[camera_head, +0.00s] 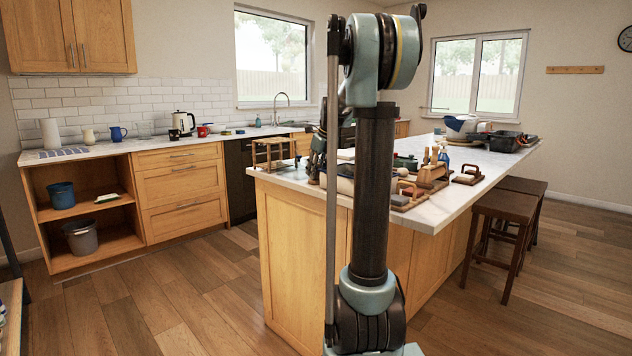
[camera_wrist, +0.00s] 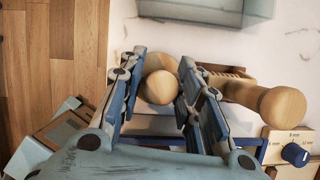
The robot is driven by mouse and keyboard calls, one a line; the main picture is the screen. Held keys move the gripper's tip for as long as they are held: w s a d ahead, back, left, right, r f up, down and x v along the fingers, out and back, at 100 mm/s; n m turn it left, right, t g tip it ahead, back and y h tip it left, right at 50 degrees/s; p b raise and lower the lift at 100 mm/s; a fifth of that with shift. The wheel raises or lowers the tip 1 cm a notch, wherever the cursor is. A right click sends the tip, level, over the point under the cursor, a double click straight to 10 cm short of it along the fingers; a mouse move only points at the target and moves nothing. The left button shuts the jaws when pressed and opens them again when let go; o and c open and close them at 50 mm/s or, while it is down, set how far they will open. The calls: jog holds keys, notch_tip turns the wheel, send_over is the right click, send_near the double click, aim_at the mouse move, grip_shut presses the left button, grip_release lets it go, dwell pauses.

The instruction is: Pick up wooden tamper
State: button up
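In the wrist view, a pale wooden piece with a round knob end (camera_wrist: 158,88), which looks like the tamper, sits between the two fingers of my gripper (camera_wrist: 162,60). The fingers stand apart, one on each side of the knob, with little room at either side. I cannot tell whether either finger touches it. A second wooden piece with a rounded end (camera_wrist: 278,104) lies outside the right finger. In the head view my arm column hides most of the gripper and the spot below it.
The white island counter (camera_head: 440,209) carries a wooden rack (camera_head: 272,152), wooden tools (camera_head: 432,172) and a black tray (camera_head: 506,142). In the wrist view, a grey-blue container (camera_wrist: 205,10) is at the top and a box with a blue knob (camera_wrist: 295,154) at lower right. Stools (camera_head: 497,205) stand right.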

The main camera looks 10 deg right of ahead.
grip_shut()
